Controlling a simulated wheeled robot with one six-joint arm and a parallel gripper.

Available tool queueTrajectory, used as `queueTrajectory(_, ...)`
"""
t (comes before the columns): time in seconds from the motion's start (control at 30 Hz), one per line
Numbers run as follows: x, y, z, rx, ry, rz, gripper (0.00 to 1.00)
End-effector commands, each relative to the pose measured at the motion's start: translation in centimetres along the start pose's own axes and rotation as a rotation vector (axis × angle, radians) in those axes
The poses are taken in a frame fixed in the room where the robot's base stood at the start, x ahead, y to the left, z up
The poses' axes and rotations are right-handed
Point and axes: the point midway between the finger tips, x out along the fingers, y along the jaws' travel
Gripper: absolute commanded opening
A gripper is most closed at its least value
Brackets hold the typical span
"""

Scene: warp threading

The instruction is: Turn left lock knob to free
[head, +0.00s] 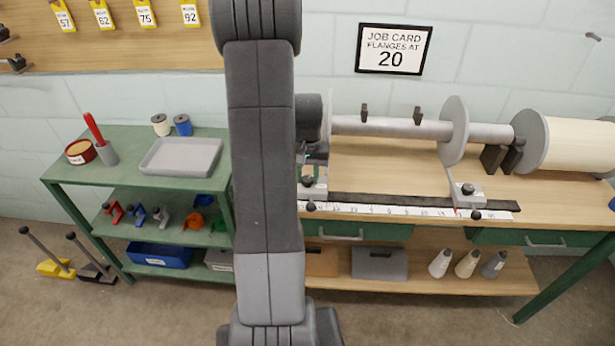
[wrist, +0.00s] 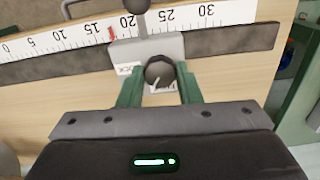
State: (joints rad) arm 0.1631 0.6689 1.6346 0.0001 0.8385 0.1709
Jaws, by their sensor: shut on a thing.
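The left lock knob (wrist: 159,70) is dark and round, with a pale line on its face. It sits on a light grey carriage block (wrist: 125,52) on the dark rail. My gripper (wrist: 160,76) has its green fingers on both sides of the knob and is shut on it. A white label reading "OCK" (wrist: 128,69) shows left of the knob. A second label below it is mostly hidden by the knob and fingers. In the head view the left carriage (head: 314,190) is beside my arm, which hides part of it.
A white scale (head: 400,211) runs along the bench front, beside a dark rail (head: 380,200). The right carriage (head: 466,190) carries a grey flange (head: 454,130) on the shaft. A job card (head: 393,49) reads 20. A green shelf cart (head: 130,180) stands at left.

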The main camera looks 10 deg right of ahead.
Motion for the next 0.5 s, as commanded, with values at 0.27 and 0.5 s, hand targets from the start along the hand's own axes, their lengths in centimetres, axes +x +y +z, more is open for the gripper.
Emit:
queueTrajectory(0.27, 0.02, 0.01, -0.09, -0.260, 0.003, 0.000, 0.08)
queueTrajectory(0.5, -0.03, 0.01, -0.09, -0.452, 0.003, 0.000, 0.08)
